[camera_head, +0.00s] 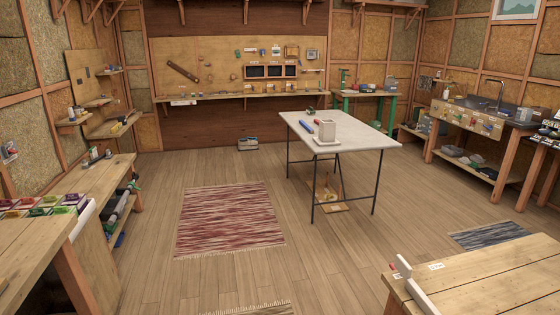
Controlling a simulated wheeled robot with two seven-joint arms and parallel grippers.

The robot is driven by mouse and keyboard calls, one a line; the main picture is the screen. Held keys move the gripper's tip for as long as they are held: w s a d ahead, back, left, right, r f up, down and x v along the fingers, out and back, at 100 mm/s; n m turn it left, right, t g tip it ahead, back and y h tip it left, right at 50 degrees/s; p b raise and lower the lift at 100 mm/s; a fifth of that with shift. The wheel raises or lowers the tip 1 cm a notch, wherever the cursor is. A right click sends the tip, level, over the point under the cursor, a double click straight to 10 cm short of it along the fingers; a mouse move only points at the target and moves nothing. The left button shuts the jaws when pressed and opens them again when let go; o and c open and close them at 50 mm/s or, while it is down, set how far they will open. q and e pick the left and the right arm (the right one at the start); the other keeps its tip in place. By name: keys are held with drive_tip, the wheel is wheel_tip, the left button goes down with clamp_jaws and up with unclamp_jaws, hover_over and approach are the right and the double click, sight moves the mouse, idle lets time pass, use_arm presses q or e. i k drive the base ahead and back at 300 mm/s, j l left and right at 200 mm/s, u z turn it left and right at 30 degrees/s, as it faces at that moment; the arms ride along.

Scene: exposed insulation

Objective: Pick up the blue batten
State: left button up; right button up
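A small blue bar (306,126), which looks like the blue batten, lies on the pale top of the thin-legged table (362,137) in the middle of the room. It lies on the left part of the tabletop, left of a light upright block. It is far from me and small in the view. Neither of my grippers shows in the head view.
The light block (327,130) and a small red item (317,122) are close to the bar. A red striped rug (228,220) lies on open floor before the table. Wooden benches stand at left (35,262) and lower right (490,285).

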sight(308, 128)
drive_tip(key=i+l, duration=0.1)
drive_tip(key=i, duration=0.9)
drive_tip(key=i+l, duration=0.1)
drive_tip(key=i, duration=0.95)
drive_tip(key=i+l+z, duration=0.1)
drive_tip(key=i+l, duration=0.15)
drive_tip(key=i, duration=0.3)
drive_tip(key=i+l+z, duration=0.1)
drive_tip(key=i, duration=0.45)
drive_tip(key=i+l+z, duration=0.15)
drive_tip(key=i, duration=0.4)
drive_tip(key=i+l, duration=0.2)
drive_tip(key=l, duration=0.15)
drive_tip(key=i+l+u, duration=0.1)
drive_tip(key=i+l, duration=0.1)
drive_tip(key=l, duration=0.1)
